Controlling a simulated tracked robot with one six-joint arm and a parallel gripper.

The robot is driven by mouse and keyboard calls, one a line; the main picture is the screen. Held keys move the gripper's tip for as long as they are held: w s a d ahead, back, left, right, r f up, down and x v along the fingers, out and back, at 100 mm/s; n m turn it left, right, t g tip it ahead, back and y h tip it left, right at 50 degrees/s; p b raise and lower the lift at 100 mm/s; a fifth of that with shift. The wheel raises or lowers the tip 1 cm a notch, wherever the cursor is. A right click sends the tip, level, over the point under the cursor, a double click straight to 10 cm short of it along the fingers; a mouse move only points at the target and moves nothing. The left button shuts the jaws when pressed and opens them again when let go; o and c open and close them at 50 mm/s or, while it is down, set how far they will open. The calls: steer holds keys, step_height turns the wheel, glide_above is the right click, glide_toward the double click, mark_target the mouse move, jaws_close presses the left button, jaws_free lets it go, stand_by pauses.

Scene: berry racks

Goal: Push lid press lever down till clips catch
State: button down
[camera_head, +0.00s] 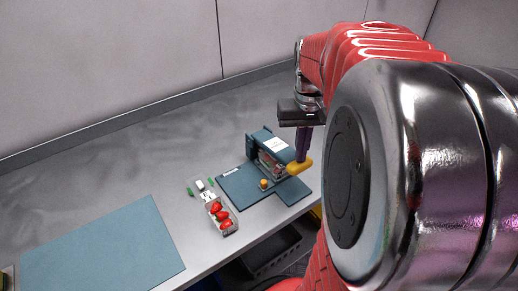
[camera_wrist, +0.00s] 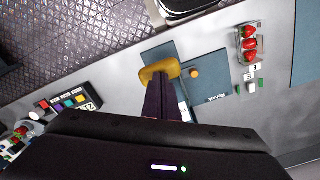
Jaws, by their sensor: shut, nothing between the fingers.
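The teal lid press (camera_head: 234,187) stands on the grey bench, with its upright back and a white label. Its base also shows in the wrist view (camera_wrist: 212,84). A clear punnet (camera_head: 272,167) with red fruit sits inside the press; its lid and clips are too small to make out. The yellow lever handle (camera_head: 298,168) is at the press's right side, and it also shows in the wrist view (camera_wrist: 158,71). My gripper (camera_head: 302,158) points down with its dark purple fingers shut and empty. The fingertips are at the handle (camera_wrist: 164,84); I cannot tell whether they touch it.
An orange knob (camera_head: 264,184) stands on the press base. Left of it are an open punnet of strawberries (camera_head: 226,224) and small green and white pieces (camera_head: 200,186). A blue mat (camera_head: 105,250) lies bare at the left. A dark crate (camera_head: 272,250) is below the bench edge.

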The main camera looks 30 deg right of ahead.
steer(key=shift+r, duration=2.85)
steer(key=shift+w+d, duration=0.1)
steer(key=shift+w, duration=0.05)
steer(key=shift+w+d+f, duration=0.1)
steer(key=shift+w+f, duration=0.05)
steer(key=shift+f, duration=0.15)
steer(key=shift+a+f+m+t, duration=0.15)
steer(key=shift+a+f, duration=0.05)
steer(key=shift+f, duration=0.3)
steer(key=shift+a+f+m+t, duration=0.15)
steer(key=shift+a+f, duration=0.05)
steer(key=shift+f, duration=0.25)
steer(key=s+a+n+t, duration=0.2)
steer(key=a+n, duration=0.1)
steer(key=a, duration=0.8)
steer(key=s+a+n+t, duration=0.2)
steer(key=a+n+t, duration=0.1)
steer(key=a, duration=0.8)
steer(key=shift+s+a+f, duration=0.3)
steer(key=shift+s+f, duration=0.05)
steer(key=shift+f, duration=0.05)
